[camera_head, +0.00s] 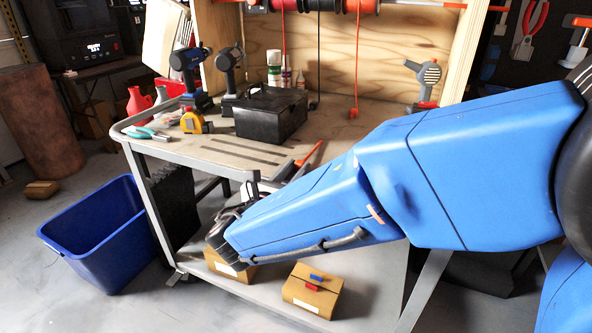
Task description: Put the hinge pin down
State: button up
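I cannot pick out a hinge pin for certain in this view. My blue arm reaches from the right edge across the front of the workbench (215,155), and its far end is down and left, in front of the bench's lower shelf (262,287). My gripper (222,243) shows only as a dark shape at that end. Its fingers cannot be made out, so I cannot see whether it is open, shut or holding something.
A black case (270,113), two power drills (188,65) and a yellow tape measure (193,122) stand on the bench. A blue bin (95,240) is on the floor at left. A cardboard box (312,290) with small red and blue pieces on top sits on the lower shelf.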

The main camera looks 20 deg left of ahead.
jog(key=shift+d+f, duration=0.2)
jog(key=shift+f, duration=0.3)
jog(key=shift+s+r, duration=0.15)
jog(key=shift+r, duration=0.4)
jog(key=s+a, duration=0.1)
jog(key=s, duration=1)
jog(key=shift+s+r, duration=0.35)
jog(key=shift+r, duration=0.1)
